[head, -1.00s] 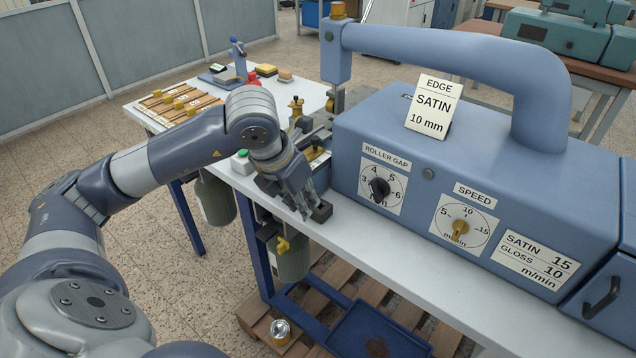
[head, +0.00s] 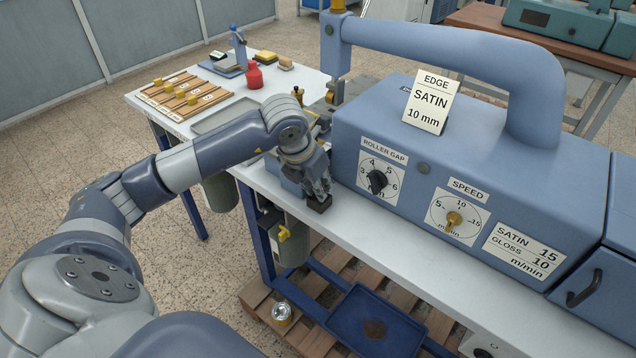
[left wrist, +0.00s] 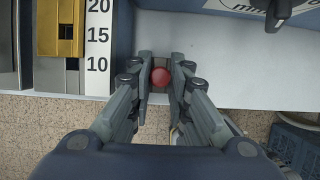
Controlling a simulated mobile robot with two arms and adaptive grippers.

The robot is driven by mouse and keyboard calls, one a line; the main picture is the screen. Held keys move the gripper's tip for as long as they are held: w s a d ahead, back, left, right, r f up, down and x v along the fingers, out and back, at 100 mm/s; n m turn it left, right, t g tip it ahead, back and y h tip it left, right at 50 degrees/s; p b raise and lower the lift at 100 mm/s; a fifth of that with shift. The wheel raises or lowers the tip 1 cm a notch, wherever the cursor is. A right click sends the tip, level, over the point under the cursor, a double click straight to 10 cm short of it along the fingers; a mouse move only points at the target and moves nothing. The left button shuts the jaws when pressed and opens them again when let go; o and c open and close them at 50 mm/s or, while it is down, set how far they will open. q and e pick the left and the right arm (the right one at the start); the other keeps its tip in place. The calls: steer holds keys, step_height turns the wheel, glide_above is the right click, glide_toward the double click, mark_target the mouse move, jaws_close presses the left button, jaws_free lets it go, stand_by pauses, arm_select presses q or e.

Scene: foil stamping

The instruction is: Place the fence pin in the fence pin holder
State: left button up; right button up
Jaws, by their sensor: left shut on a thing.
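My left gripper (head: 318,192) points down at the front edge of the white table, close above a small dark block (head: 319,205) that looks like the fence pin holder. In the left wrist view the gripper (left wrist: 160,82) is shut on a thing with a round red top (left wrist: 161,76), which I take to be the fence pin. The pin's lower part is hidden, so I cannot tell whether it is inside the block. My right gripper is not in view.
The blue machine (head: 450,150) with its dials stands just right of the gripper. A scale (left wrist: 98,45) and brass fence part (left wrist: 60,40) lie left in the wrist view. The white table's front strip (head: 400,250) is clear; below is a blue tray (head: 345,325).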

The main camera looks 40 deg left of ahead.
arm_select(q)
steer(key=shift+f, duration=0.15)
steer(key=o, duration=0.6)
steer(key=shift+c, duration=0.2)
steer(key=shift+r, duration=0.25)
steer(key=shift+s+r, duration=0.1)
steer(key=shift+r, duration=0.2)
steer(key=b+v, duration=0.1)
steer(key=v, duration=1)
steer(key=shift+s+r+b, duration=0.15)
steer(key=shift+s+b, duration=0.05)
steer(key=shift+b, duration=0.1)
